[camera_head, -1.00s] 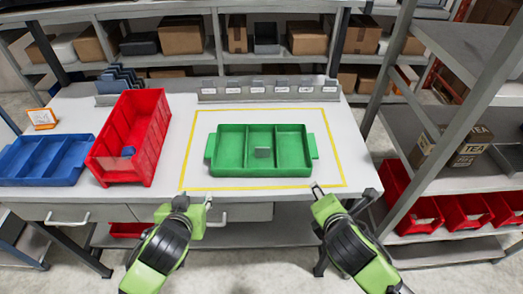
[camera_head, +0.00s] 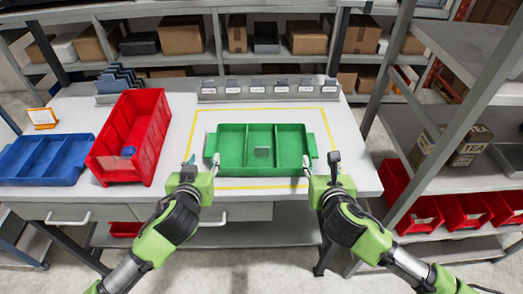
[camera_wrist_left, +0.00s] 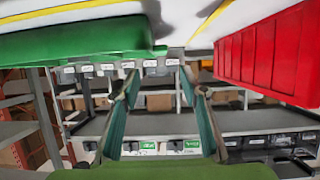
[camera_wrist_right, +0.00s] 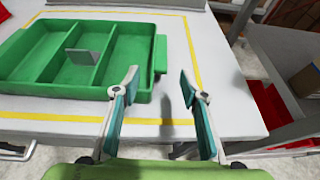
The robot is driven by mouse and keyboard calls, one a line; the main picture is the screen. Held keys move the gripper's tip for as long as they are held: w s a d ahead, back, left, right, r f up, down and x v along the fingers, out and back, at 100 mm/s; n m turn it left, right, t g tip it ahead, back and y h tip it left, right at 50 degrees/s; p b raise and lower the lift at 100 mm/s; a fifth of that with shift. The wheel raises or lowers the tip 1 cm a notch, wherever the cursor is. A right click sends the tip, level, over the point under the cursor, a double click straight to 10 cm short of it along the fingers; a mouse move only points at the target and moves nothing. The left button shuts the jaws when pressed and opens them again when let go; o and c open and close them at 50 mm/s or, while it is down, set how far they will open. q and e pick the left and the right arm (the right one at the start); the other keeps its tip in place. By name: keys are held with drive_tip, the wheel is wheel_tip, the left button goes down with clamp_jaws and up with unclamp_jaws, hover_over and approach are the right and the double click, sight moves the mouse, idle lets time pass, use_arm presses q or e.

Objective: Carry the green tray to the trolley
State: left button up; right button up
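The green tray (camera_head: 232,170), with three compartments and a handle at each side, rests on the white table inside a yellow outline. A small grey piece (camera_head: 262,152) stands in its middle compartment. My left gripper (camera_head: 203,160) is open and empty at the tray's front left corner, near the left handle (camera_head: 210,141). My right gripper (camera_head: 320,158) is open and empty at the front right corner; the right handle shows just beyond its fingertips in the right wrist view (camera_wrist_right: 160,54). I cannot tell whether any finger touches the tray. I do not recognise a trolley in these views.
A red bin (camera_head: 103,163) and a blue divided tray (camera_head: 45,178) stand left of the outline. A row of labelled grey holders (camera_head: 265,93) lines the table's back. A shelf rack with red bins (camera_head: 465,212) stands close on the right.

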sight(211, 144)
use_arm(q)
drive_tip(key=x, duration=1.2)
drive_tip(key=shift+f, duration=0.1)
use_arm(e)
drive_tip(key=x, duration=1.2)
use_arm(q)
clamp_jaws()
use_arm(e)
clamp_jaws()
